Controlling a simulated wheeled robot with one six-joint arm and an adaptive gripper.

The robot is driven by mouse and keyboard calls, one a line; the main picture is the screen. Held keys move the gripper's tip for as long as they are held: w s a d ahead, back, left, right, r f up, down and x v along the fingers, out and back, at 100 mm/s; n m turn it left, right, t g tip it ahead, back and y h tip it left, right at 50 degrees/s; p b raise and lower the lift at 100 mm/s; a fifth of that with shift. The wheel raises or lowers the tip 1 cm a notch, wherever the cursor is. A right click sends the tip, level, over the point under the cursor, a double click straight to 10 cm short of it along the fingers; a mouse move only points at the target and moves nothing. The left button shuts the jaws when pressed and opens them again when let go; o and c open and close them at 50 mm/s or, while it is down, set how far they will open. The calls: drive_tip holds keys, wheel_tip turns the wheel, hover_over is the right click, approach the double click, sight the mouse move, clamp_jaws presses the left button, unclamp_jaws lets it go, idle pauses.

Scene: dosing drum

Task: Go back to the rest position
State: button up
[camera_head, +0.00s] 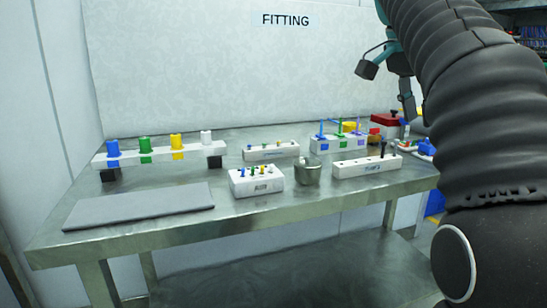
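My gripper (387,86) hangs in the upper right, in front of the back wall and above the right part of the bench. Its two dark fingertips are apart, with the wall showing between them, so it is open and I see nothing held. My black arm covers the right side of the view. The metal bench (240,213) stands below the gripper.
A white rack (160,156) holds blue, green, yellow and white pieces.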

drive_tip(key=s+a+f+n+t+y, duration=0.1)
drive_tip(key=s+a+f+n, duration=0.2)
drive_tip(key=s+f, duration=0.3)
drive_tip(key=s+a+f+n+t+y, duration=0.1)
drive_tip(key=s+a+f+n, duration=0.2)
drive_tip(key=f, duration=1.3)
drive_tip(key=s+a+f+n+t+y, duration=0.2)
drive_tip(key=s+a+f+n, duration=0.1)
drive_tip(key=s+f+n, duration=0.4)
wheel_tip(320, 180, down, 4)
drive_tip(key=s, duration=0.3)
drive_tip(key=shift+a, duration=0.35)
drive_tip(key=shift+r, duration=0.1)
